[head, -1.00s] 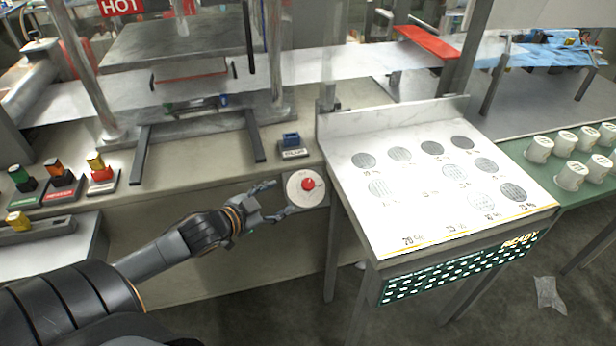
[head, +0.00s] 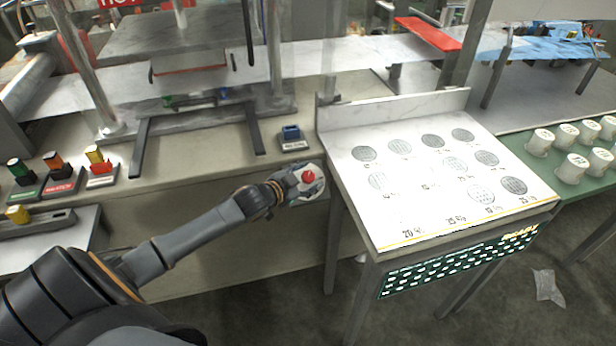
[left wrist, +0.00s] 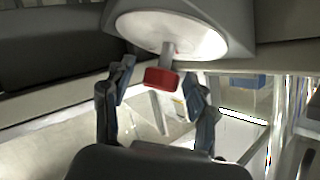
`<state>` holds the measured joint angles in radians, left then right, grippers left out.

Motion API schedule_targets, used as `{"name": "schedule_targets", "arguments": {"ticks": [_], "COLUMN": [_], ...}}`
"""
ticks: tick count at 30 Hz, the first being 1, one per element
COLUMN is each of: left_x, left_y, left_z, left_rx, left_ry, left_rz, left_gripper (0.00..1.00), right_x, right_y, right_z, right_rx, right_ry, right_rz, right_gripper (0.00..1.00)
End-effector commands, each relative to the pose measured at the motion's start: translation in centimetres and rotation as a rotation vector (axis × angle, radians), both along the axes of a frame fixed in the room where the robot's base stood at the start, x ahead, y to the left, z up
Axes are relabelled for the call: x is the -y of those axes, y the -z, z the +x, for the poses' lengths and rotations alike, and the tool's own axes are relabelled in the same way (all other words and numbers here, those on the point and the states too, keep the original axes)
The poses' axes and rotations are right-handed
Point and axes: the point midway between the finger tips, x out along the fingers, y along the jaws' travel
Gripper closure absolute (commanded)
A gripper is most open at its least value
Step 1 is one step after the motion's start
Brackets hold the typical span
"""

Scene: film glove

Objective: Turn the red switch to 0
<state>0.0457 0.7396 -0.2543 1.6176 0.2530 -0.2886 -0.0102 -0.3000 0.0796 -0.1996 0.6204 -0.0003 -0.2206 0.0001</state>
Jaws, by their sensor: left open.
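The red switch (head: 308,177) sits on a round pale plate (head: 297,188) at the front edge of the bench. In the left wrist view the red switch (left wrist: 161,79) stands out on a grey stem from the white round plate (left wrist: 185,38). My left gripper (head: 292,180) is at the plate, its fingertips close to the switch. In the left wrist view its open fingers (left wrist: 158,90) stand on either side of the red switch, with gaps visible. Any marks such as 0 on the plate cannot be read. My right gripper is not in view.
A white slanted panel (head: 420,215) with grey round marks stands just right of the switch. A blue block on a labelled base (head: 292,139) sits behind it. Several coloured switches (head: 97,160) are at the left. White cups (head: 578,165) stand at the far right.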

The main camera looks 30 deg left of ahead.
Motion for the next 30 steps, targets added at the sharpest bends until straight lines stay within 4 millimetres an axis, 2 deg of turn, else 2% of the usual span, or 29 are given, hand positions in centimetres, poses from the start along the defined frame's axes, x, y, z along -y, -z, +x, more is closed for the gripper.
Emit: {"name": "schedule_targets", "arguments": {"ticks": [8,15,16,23,30], "left_x": [0.02,0.02,0.02,0.12,0.24], "left_y": [0.08,0.06,0.06,0.12,0.18], "left_z": [0.05,0.04,0.03,0.0,-0.01], "left_rx": [-0.001,-0.001,-0.001,0.006,0.048], "left_ry": [0.0,0.001,0.001,-0.015,-0.112], "left_rz": [0.0,0.0,0.0,-0.01,-0.051], "left_gripper": [0.44,0.93,0.98,0.98,0.98], "right_x": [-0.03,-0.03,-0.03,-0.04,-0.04], "right_y": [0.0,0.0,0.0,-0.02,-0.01], "right_z": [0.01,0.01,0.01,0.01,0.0], "right_rx": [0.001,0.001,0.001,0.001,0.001], "right_ry": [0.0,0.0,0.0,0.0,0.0], "right_rz": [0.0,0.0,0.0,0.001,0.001], "right_gripper": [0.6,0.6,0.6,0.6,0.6]}}
